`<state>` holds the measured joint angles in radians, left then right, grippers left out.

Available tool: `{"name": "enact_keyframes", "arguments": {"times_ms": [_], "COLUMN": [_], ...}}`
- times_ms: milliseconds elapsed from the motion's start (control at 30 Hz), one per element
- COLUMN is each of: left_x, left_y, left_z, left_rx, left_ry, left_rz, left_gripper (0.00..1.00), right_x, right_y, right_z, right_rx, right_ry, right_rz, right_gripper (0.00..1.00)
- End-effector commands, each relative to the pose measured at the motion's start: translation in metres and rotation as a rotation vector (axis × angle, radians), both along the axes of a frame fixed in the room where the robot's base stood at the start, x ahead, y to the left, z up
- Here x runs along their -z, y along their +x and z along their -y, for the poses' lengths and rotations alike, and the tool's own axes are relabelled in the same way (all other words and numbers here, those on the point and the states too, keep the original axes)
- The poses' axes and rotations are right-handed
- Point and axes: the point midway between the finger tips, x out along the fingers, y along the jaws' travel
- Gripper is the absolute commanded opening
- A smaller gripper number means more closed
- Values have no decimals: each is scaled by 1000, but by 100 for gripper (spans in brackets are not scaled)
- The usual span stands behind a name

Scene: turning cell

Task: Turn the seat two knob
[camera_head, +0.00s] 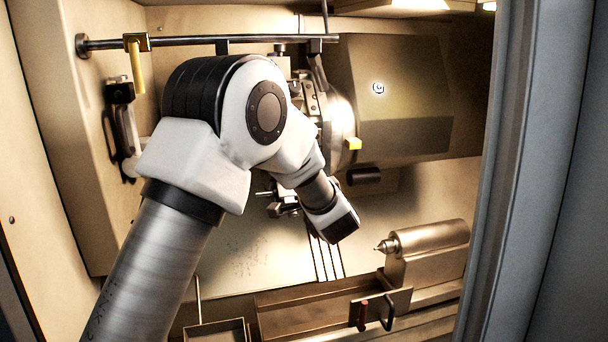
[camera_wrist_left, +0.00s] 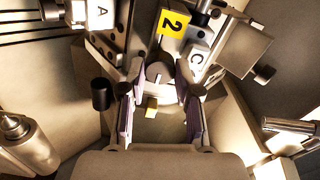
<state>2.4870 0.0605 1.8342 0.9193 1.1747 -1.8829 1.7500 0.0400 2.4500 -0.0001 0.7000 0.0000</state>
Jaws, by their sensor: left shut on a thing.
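The yellow plate marked "2" (camera_wrist_left: 172,24) shows at top centre in the left wrist view, beside white plates marked A (camera_wrist_left: 101,13) and C (camera_wrist_left: 199,53). Just below the "2" plate is a pale grey seat two knob (camera_wrist_left: 160,70). My left gripper (camera_wrist_left: 157,84) has its two fingers on either side of this knob and is shut on it. The far side of the knob is hidden. In the head view my left arm reaches in from the left and hides the gripper and the knob. My right gripper is in neither view.
A tailstock with a pointed centre (camera_head: 384,247) stands at lower right. A horizontal rail (camera_head: 190,41) with a yellow hook (camera_head: 136,68) runs above my arm. A grey door edge (camera_head: 510,170) bounds the right side.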

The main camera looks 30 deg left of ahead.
Motion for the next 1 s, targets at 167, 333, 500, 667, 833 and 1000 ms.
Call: {"name": "enact_keyframes", "arguments": {"times_ms": [167, 333, 500, 667, 833, 1000], "left_x": [-2, -2, -2, -1, -1, -2], "left_y": [0, 0, 0, 0, -7, -32], "left_z": [0, 0, 0, 0, 10, 40], "left_rx": [0, 0, 0, 0, 2, 4], "left_ry": [3, 3, 2, 1, 2, 6], "left_rz": [3, 4, 3, 1, -1, -1], "left_gripper": [0, 0, 57, 57, 57, 57], "right_x": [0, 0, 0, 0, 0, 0], "right_y": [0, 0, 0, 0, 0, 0], "right_z": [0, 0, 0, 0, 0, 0], "right_rx": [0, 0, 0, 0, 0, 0], "right_ry": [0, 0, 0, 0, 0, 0], "right_rz": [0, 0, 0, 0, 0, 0], "right_gripper": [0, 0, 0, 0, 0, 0]}}
